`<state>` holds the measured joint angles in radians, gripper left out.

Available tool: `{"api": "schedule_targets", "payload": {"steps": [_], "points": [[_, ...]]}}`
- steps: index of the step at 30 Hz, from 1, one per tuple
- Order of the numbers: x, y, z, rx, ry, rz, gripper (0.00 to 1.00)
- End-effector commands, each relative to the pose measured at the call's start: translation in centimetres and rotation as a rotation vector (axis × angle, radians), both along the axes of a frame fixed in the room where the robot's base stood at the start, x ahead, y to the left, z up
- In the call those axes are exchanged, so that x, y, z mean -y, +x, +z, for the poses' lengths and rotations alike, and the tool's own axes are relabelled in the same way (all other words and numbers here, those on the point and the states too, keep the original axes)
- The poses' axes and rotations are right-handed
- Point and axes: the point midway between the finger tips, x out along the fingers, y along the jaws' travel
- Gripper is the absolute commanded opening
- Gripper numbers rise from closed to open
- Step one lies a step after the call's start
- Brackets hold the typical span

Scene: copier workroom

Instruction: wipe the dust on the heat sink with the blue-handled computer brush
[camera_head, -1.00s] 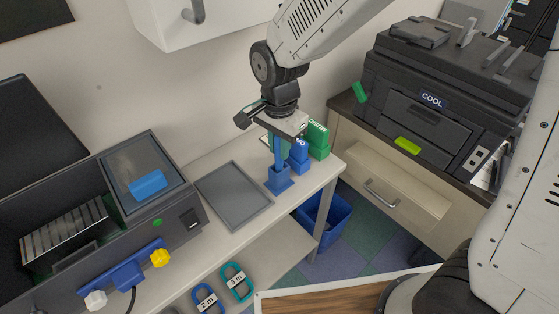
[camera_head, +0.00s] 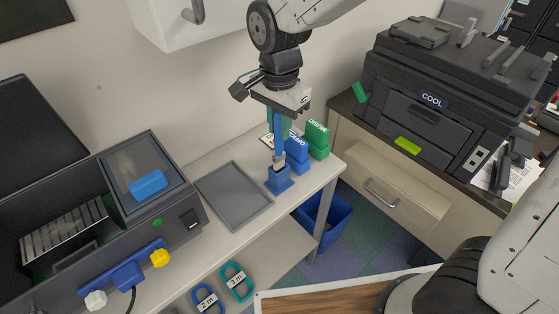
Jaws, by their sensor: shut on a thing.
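My gripper (camera_head: 278,122) is shut on the upright blue handle of the computer brush (camera_head: 278,146). The brush's pale lower part shows just above a blue holder (camera_head: 279,181) on the white bench; I cannot tell whether its tip is still inside. The heat sink (camera_head: 65,232), a row of grey metal fins, sits in the open dark machine at the left, far from my gripper. Dust on it cannot be made out at this size.
A grey tray (camera_head: 234,196) lies between the machine and the holder. Blue (camera_head: 297,152) and green (camera_head: 317,141) labelled blocks stand close right of the brush. A dark printer (camera_head: 425,105) stands right; a cabinet (camera_head: 215,20) hangs above.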

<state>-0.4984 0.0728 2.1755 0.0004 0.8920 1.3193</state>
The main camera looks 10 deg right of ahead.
Motion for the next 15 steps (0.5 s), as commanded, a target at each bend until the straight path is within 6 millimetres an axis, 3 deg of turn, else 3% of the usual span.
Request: {"api": "schedule_targets", "payload": {"steps": [15], "points": [[0.0, 0.0, 4.5, 0.001, 0.001, 0.0, 0.01]]}}
